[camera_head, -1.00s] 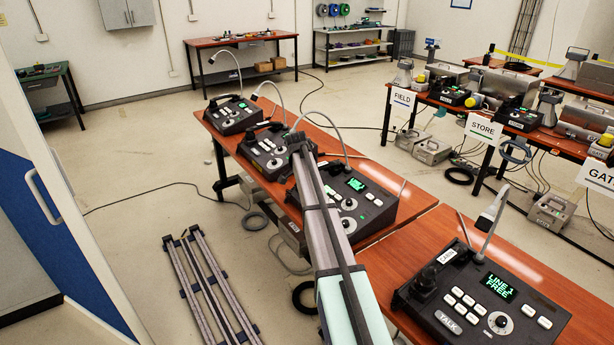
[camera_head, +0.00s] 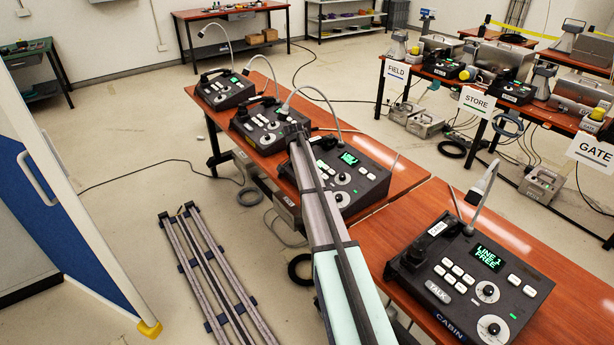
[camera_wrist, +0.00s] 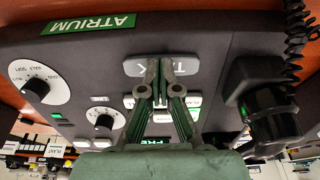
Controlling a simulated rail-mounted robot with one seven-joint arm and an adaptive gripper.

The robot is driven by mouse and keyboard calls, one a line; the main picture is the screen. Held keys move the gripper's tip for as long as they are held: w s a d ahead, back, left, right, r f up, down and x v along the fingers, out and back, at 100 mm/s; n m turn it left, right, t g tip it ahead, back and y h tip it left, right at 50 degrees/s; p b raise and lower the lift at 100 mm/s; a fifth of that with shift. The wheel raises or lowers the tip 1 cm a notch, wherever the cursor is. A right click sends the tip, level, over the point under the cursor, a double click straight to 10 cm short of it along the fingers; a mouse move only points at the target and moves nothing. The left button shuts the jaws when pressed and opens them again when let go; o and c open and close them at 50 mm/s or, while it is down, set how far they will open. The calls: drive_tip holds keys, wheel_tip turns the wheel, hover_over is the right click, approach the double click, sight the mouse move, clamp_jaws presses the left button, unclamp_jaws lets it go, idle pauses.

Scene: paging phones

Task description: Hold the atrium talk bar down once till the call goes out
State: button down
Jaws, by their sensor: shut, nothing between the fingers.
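In the wrist view the atrium console shows upside down, with its green ATRIUM label (camera_wrist: 88,24) on the front edge. The grey talk bar (camera_wrist: 188,67) lies across the console near that edge. My gripper (camera_wrist: 160,66) is shut and empty, its fingertips over the middle of the bar and covering part of its lettering. I cannot tell whether the tips touch the bar. The console's display (camera_wrist: 155,141) is partly hidden by my gripper; green-lit letters show, seemingly part of FREE. In the head view my arm hides the fingertips and the bar.
In the wrist view a black handset (camera_wrist: 268,108) stands right of the bar, with dials (camera_wrist: 38,84) to the left. In the head view a cabin console (camera_head: 470,280) reading LINE 1 FREE sits nearer. Lettered FIELD, STORE and GATE signs (camera_head: 487,103) hang on the tables at right.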

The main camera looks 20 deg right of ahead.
drive_tip(key=shift+d+f+b, duration=0.1)
drive_tip(key=shift+f+b, duration=0.2)
drive_tip(key=shift+f, duration=0.35)
drive_tip(key=shift+s, duration=0.1)
drive_tip(key=shift+s+f, duration=0.2)
idle(1.1)
drive_tip(key=shift+r, duration=0.1)
drive_tip(key=w+b+v, duration=0.1)
drive_tip(key=b+v, duration=0.1)
drive_tip(key=v, duration=2.2)
drive_tip(key=shift+s+r+b, duration=0.25)
drive_tip(key=shift+r+b, duration=0.15)
drive_tip(key=shift+r, duration=0.05)
drive_tip(key=shift+d, duration=0.1)
